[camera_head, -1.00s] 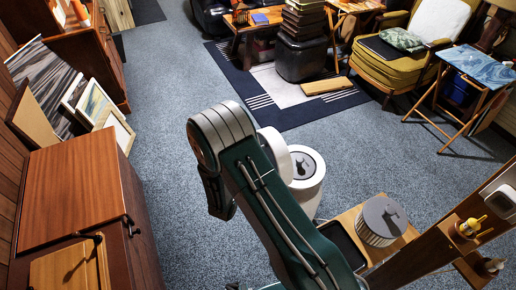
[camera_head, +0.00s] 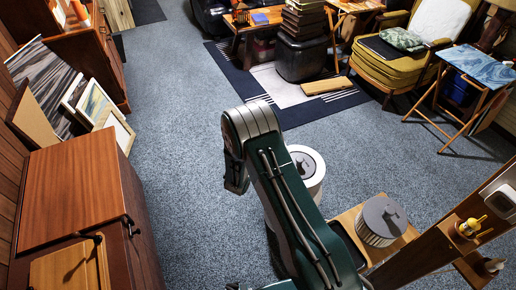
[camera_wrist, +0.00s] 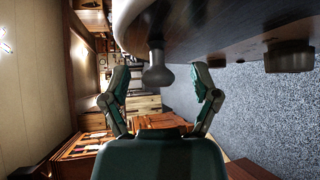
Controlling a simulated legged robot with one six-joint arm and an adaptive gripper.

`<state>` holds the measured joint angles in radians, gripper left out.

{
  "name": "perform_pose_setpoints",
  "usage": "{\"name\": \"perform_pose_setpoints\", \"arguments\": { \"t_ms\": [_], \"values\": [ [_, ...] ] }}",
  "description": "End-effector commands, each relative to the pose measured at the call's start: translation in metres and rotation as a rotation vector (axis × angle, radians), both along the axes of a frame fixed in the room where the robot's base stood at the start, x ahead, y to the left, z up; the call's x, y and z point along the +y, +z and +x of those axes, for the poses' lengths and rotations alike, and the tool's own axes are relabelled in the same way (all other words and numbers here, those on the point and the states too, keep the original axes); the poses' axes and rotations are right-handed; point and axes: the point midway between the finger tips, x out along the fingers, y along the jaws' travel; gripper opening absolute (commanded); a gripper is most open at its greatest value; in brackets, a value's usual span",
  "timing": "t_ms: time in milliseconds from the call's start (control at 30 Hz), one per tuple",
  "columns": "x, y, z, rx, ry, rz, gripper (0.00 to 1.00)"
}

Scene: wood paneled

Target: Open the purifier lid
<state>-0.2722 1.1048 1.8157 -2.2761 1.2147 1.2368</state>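A white cylinder with a grey round top and dark markings (camera_head: 308,166) stands on the carpet behind my arm. A second cylinder with a ribbed side and grey top (camera_head: 382,218) stands on a wooden stand at the lower right. I cannot tell for certain which is the purifier. In the wrist view, a large dark disc-like body with a pale rim (camera_wrist: 210,22) fills the top, and a grey knob-like part (camera_wrist: 157,68) projects from it. My gripper (camera_wrist: 160,82) is open, its two fingers spread either side of the knob, apart from it.
A wooden cabinet (camera_head: 70,190) stands at left, with framed pictures (camera_head: 100,105) leaning behind it. A wooden post with small shelves (camera_head: 440,245) is at lower right. Armchair (camera_head: 405,60) and folding table (camera_head: 478,66) stand at upper right. The carpet (camera_head: 180,150) left of my arm is clear.

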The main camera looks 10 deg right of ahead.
Motion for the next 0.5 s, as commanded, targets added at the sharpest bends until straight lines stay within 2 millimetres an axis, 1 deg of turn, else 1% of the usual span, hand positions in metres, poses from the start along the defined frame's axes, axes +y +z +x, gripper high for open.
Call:
{"name": "perform_pose_setpoints", "arguments": {
  "t_ms": [33,67,100,167,367,500],
  "values": [
    [0.0,0.0,0.0,0.0,0.0,0.0,0.56],
    [0.0,0.0,0.0,0.0,0.0,0.0,0.43],
    [0.0,0.0,0.0,0.0,0.0,0.0,0.25],
    [0.0,0.0,0.0,0.0,0.0,0.0,0.0],
    [0.001,-0.002,0.0,0.002,0.001,-0.003,0.0],
    [0.015,-0.009,-0.004,-0.011,0.005,-0.058,0.0]
  ]
}}
